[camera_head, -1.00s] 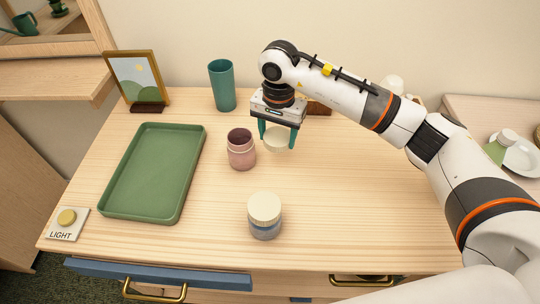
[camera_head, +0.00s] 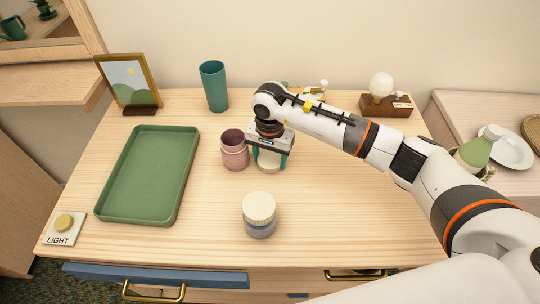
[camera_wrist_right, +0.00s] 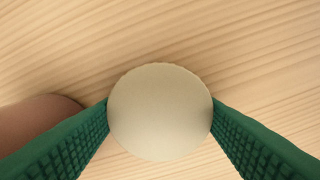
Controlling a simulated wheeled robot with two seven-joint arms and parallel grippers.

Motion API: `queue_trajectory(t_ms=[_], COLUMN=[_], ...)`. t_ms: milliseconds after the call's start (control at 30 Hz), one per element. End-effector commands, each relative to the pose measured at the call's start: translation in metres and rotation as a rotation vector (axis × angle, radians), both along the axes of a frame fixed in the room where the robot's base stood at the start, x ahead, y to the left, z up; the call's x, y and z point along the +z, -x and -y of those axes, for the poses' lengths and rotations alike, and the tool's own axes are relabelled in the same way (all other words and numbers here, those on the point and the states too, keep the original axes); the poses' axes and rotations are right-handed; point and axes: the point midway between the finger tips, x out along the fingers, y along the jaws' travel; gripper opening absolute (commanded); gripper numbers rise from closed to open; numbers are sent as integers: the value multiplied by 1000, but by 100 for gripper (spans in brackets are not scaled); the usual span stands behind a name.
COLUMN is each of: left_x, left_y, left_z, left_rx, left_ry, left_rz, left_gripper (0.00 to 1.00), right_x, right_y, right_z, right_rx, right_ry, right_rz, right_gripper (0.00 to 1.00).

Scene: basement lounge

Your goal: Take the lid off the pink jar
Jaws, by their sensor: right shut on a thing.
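The pink jar (camera_head: 235,152) stands upright and uncovered on the wooden table, its dark open mouth showing. My right gripper (camera_head: 269,166) is just to the right of the jar, low over the table. It is shut on a round cream lid (camera_head: 268,168), with a green finger on each side. In the right wrist view the lid (camera_wrist_right: 160,111) sits between both fingers, close to the wood, and part of the pink jar (camera_wrist_right: 40,122) shows at left. I cannot tell whether the lid touches the table. My left gripper is not in view.
A blue jar with a cream lid (camera_head: 259,214) stands in front. A green tray (camera_head: 190,183) lies at left, with a light button (camera_head: 64,224) near the corner. A teal cup (camera_head: 213,86) and picture frame (camera_head: 130,82) stand behind.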

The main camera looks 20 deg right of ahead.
Motion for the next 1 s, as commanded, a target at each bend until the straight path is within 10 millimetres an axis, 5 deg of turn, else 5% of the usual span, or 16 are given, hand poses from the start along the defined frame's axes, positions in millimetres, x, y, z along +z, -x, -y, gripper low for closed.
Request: queue_trajectory(t_ms=[33, 67, 100, 533, 1000], left_x=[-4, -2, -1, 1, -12], left_y=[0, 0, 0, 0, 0], left_z=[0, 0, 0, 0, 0], left_rx=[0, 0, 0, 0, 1], left_ry=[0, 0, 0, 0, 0], left_rz=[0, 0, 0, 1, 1], left_gripper=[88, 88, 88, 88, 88], right_x=[-3, -2, -1, 10, 103], right_y=[0, 0, 0, -1, -1], right_z=[0, 0, 0, 0, 0], right_rx=[0, 0, 0, 0, 0], right_ry=[0, 0, 0, 0, 0], right_rz=[0, 0, 0, 3, 4], right_gripper=[33, 66, 70, 70, 70])
